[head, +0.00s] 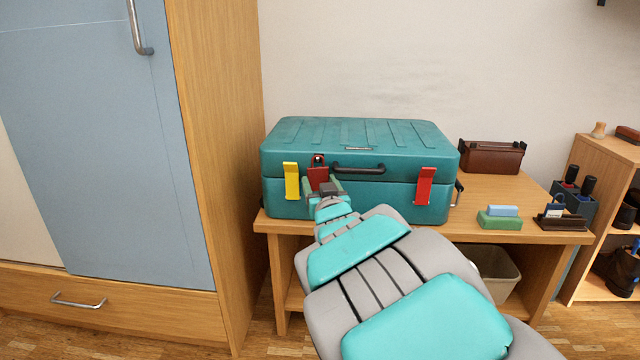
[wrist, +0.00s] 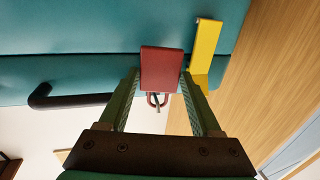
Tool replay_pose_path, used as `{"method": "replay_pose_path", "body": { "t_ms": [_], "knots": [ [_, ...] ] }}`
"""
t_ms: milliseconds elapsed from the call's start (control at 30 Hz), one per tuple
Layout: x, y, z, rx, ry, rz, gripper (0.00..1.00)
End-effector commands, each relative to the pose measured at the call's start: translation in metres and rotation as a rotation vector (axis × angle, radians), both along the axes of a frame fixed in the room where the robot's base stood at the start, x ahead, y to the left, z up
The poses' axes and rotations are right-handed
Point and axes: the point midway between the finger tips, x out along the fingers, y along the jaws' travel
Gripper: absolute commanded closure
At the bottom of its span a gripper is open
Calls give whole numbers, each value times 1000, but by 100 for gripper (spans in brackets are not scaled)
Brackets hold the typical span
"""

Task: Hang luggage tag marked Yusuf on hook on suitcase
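The teal suitcase (head: 300,150) lies on a wooden bench. A red luggage tag (head: 318,178) is at its front, left of the black handle; it also shows in the wrist view (wrist: 161,68). My gripper (head: 325,188) reaches the tag from below. In the wrist view my gripper (wrist: 161,76) has a finger at each side edge of the tag and appears shut on it. The tag's red loop (wrist: 153,100) is around or in front of a small grey hook (wrist: 158,103); I cannot tell which. No name is readable on the tag.
A yellow latch (head: 291,181) is close left of the tag, and a red latch (head: 424,186) is farther right. A dark holder with a whitish tag (head: 554,210), a blue-and-green block pair (head: 500,218) and a brown case (head: 492,158) stand on the bench (head: 535,190). A wardrobe (head: 215,120) flanks the left.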

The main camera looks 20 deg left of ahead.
Motion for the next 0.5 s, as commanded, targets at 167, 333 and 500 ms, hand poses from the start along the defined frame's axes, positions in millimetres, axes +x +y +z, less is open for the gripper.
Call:
{"method": "replay_pose_path", "body": {
  "t_ms": [167,333,500],
  "knots": [
    [0,0,0,0,0,0,14],
    [0,0,0,0,0,0,1],
    [0,0,0,0,0,0,1]
  ]
}}
